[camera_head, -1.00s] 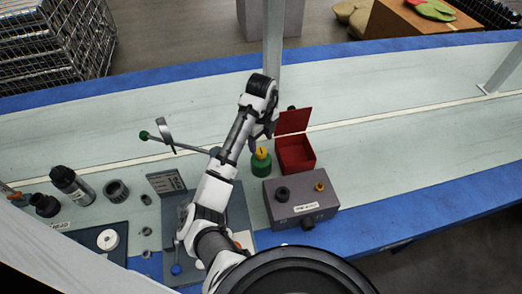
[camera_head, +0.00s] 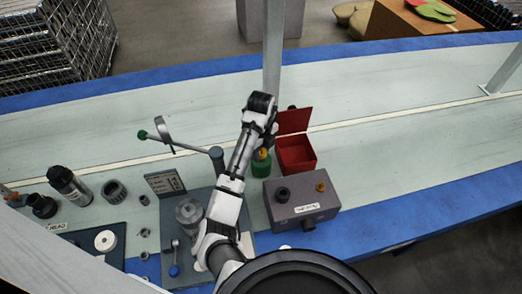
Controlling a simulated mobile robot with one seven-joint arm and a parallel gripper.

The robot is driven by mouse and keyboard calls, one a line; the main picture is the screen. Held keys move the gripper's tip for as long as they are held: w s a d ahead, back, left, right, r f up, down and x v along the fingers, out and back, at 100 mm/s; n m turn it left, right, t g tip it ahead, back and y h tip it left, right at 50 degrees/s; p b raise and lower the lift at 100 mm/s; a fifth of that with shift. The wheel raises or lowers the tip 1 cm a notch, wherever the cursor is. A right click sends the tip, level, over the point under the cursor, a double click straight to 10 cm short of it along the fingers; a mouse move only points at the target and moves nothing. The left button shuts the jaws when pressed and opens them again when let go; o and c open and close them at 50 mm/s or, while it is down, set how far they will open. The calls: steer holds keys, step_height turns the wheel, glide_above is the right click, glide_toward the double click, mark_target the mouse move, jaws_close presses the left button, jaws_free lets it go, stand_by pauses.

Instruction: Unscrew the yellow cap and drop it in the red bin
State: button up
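The yellow cap (camera_head: 263,153) sits on a green base (camera_head: 262,167) on the bench, left of the red bin. The red bin (camera_head: 297,155) stands with its lid raised at the back. My gripper (camera_head: 265,138) is above and right around the top of the yellow cap and partly hides it. The fingers are small and dark in this view. I cannot tell whether they are open or closed on the cap, or whether they touch it.
A grey box (camera_head: 302,199) with a black knob and a yellow knob stands in front of the bin. A lever with a green ball (camera_head: 143,135) is at left, by a grey fixture plate (camera_head: 180,265). A dark bottle (camera_head: 70,186) stands far left. The bench right of the bin is clear.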

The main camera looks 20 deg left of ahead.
steer(key=c, duration=0.5)
steer(key=shift+r+n+p, duration=0.2)
steer(key=shift+n+p, duration=0.4)
steer(key=shift+p, duration=0.05)
steer(key=shift+n+p, duration=0.45)
steer(key=shift+n, duration=0.15)
steer(key=shift+f+n, duration=0.2)
steer(key=shift+n, duration=0.3)
steer(key=shift+r+n+p, duration=0.25)
steer(key=shift+n+p, duration=0.65)
steer(key=shift+p, duration=0.1)
steer(key=shift+f+n+p, duration=0.25)
steer(key=shift+n+p, duration=0.1)
steer(key=shift+n, duration=0.45)
steer(key=shift+r, duration=0.1)
